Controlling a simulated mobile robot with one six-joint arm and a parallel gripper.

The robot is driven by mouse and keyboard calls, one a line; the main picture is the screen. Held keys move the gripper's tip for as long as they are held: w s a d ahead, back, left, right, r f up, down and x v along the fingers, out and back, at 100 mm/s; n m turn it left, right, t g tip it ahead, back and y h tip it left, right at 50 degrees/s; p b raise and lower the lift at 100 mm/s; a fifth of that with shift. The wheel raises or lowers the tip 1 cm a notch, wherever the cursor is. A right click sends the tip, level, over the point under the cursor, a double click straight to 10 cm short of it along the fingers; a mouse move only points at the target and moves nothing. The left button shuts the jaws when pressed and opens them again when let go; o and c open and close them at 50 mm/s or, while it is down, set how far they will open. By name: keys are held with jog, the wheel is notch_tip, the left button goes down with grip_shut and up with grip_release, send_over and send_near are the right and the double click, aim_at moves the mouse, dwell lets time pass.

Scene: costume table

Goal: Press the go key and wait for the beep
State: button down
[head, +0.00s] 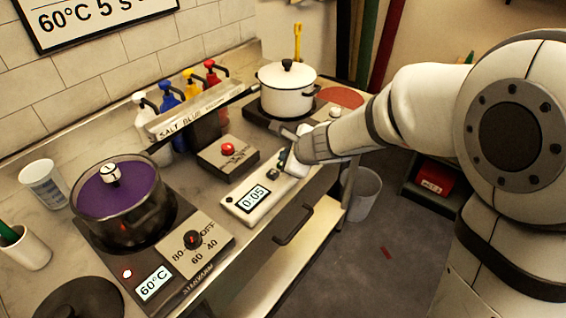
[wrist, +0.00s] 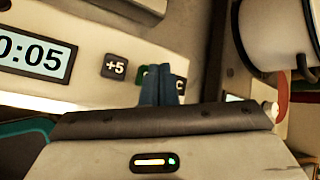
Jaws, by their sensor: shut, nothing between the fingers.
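A pale timer box (head: 236,205) lies on the counter, and its display (head: 253,198) reads 0:05. In the wrist view the display (wrist: 32,54) also reads 0:05, with a dark +5 key (wrist: 114,66) to its right. A green key (wrist: 141,74), apparently the go key, is mostly hidden behind my fingers. A dark key marked C (wrist: 180,83) shows on their other side. My gripper (wrist: 160,70) is shut and empty, its fingertips over the green key. I cannot tell whether they touch it. In the head view my gripper (head: 287,158) is at the timer's far end.
A pot with purple contents (head: 120,220) stands on a hotplate whose display (head: 154,283) reads 60°C. A white lidded pot (head: 287,92) stands behind my gripper. A box with a red button (head: 228,150) and a rack of coloured pump bottles (head: 170,100) stand behind the timer.

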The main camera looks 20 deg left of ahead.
jog(key=shift+f+b, duration=0.45)
jog(key=shift+b, duration=0.1)
dwell(0.6)
jog(key=shift+r+p, duration=0.8)
jog(key=shift+r, duration=0.1)
notch_tip(320, 180, up, 5)
jog(key=p, duration=0.4)
jog(key=shift+r+p, duration=0.1)
jog(key=shift+p, duration=0.3)
